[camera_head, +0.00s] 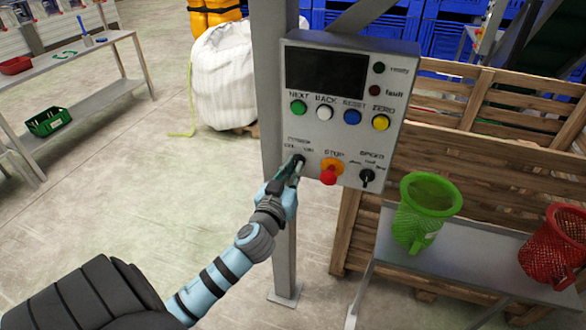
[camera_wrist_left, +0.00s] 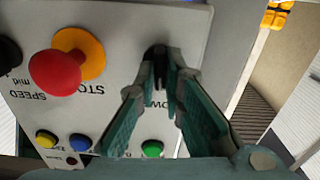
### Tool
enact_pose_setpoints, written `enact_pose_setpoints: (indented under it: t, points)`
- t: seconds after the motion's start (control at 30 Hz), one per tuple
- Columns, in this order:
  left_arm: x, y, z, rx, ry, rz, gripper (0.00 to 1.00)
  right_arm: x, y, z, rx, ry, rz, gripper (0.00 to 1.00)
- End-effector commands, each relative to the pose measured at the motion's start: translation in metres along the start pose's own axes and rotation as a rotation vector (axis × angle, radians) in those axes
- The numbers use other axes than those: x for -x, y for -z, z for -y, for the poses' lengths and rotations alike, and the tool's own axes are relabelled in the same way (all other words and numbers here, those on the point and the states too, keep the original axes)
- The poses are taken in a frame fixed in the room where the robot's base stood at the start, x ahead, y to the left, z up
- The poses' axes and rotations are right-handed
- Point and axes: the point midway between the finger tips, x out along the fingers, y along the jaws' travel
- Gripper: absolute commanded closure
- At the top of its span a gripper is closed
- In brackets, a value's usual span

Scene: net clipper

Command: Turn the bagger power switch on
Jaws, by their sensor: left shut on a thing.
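The bagger control panel (camera_head: 338,105) is a grey box on a post in the head view. Its power switch (camera_head: 298,160) is a small black knob at the lower left, left of the red stop button (camera_head: 328,176). In the left wrist view the black switch (camera_wrist_left: 158,52) sits between my fingertips. My left gripper (camera_head: 294,168) reaches the panel from below and is shut on the switch; its fingers (camera_wrist_left: 160,75) hide part of the knob and the label, so I cannot read the switch position. My right gripper is not in view.
The speed knob (camera_head: 367,177) is to the right of the stop button. Coloured buttons, such as the green one (camera_head: 299,107), sit above. A green basket (camera_head: 424,210) and a red basket (camera_head: 556,245) stand on a metal table at right.

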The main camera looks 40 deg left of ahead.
Motion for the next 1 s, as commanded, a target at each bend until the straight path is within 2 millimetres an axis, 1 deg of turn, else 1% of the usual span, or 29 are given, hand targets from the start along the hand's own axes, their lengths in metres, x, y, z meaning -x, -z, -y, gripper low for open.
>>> enact_pose_setpoints:
  t: [0.6, 0.8, 1.0]
  points:
    - [0.000, 0.001, -0.001, -0.573, 0.000, 0.002, 1.00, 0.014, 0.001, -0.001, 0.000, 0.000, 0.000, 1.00]
    - [0.000, 0.000, -0.001, -0.725, 0.000, 0.002, 1.00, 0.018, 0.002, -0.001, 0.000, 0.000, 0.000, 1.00]
    - [0.000, 0.000, -0.001, -0.830, 0.000, 0.001, 1.00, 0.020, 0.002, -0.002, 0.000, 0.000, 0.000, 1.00]
